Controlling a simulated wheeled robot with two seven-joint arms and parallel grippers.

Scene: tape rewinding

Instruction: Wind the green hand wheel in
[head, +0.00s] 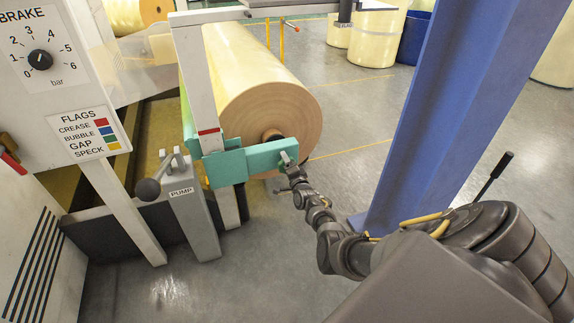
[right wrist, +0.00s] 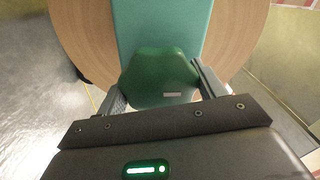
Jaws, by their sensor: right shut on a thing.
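The dark green hand wheel (right wrist: 158,72) shows in the right wrist view, at the end of a teal arm (right wrist: 160,25). My right gripper (right wrist: 160,92) is shut on the wheel, with one finger at each side of it. In the head view my right gripper (head: 287,164) is at the right end of the teal arm (head: 240,161), in front of the roll's core, and it mostly hides the wheel there. My left gripper is not in view.
A large cream roll (head: 250,85) lies behind the teal arm. A blue column (head: 455,90) stands close to the right of my right arm. The grey pump (head: 187,205) with a black-knobbed lever and the brake panel (head: 50,65) stand at left.

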